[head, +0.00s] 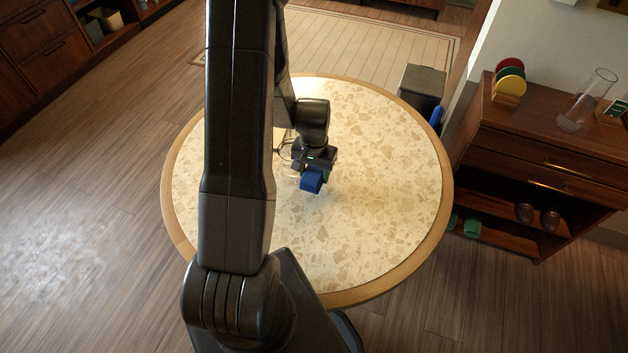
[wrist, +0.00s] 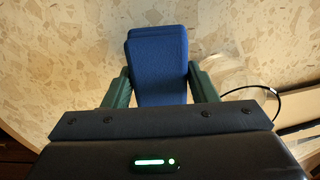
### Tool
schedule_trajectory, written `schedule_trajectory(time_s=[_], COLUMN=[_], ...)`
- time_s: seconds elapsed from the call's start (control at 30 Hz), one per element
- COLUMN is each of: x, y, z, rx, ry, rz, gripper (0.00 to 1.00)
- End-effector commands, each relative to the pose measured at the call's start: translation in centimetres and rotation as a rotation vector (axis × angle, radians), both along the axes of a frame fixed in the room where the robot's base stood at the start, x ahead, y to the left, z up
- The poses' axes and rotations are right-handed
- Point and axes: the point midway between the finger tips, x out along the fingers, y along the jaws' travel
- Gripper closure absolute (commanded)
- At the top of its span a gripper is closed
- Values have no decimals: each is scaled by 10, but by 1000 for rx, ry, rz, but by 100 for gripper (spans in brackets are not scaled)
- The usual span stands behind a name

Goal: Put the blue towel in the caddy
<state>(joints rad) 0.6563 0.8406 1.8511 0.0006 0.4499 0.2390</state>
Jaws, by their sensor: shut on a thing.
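The blue towel (head: 311,179) is a small folded block held above the round table. In the wrist view the towel (wrist: 158,65) sits between the two green fingers of my gripper (wrist: 158,88), which touch its sides. My gripper also shows in the head view (head: 314,170), shut on the towel, with the table's pale top beneath. I cannot make out the caddy for certain. A thin dark curved wire (wrist: 265,90) and a pale shape beside it show at the right of the wrist view, and my arm hides part of the table.
The round table (head: 385,190) has a speckled top and wooden rim, clear on its right side. A dark box-like object (head: 422,85) stands behind it. A wooden cabinet (head: 545,140) at right bears colored discs (head: 509,75) and a glass vessel (head: 588,100).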

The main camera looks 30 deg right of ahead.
Motion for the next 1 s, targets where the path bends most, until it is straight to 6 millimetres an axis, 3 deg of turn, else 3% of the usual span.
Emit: schedule_trajectory(time_s=[0.03,0.13,0.57,0.6,0.63,1.0], x=[0,0,0,0,0,0], y=[0,0,0,0,0,0], z=[-15,-29,-34,-33,-33,-29], rx=[2,1,0,0,0,0], ry=[3,1,0,0,0,0], rz=[0,0,0,0,0,0], gripper=[69,69,69,44,39,39])
